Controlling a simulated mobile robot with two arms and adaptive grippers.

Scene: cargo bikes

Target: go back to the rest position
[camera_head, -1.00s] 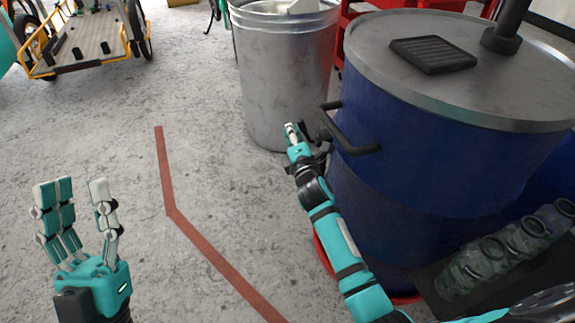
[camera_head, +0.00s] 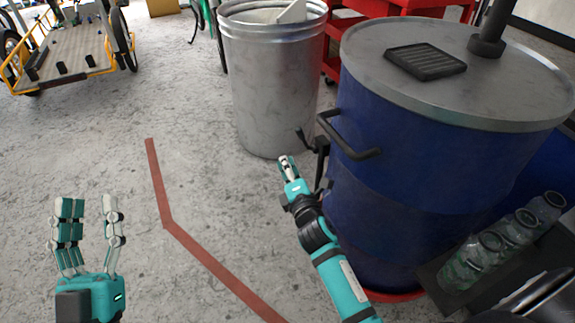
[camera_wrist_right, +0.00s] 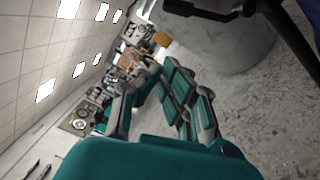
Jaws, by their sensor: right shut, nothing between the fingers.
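My left gripper (camera_head: 90,222) is at the lower left of the head view, fingers up and spread apart, with nothing between them. The right wrist view shows the same fingers (camera_wrist_right: 160,85) from behind with nothing held.
The metal bin (camera_head: 275,90) stands beyond the right gripper. The drum's black handle (camera_head: 348,140) sticks out close to the right arm. A cargo bike (camera_head: 75,55) is at the upper left. The floor around the red line (camera_head: 200,255) is clear.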

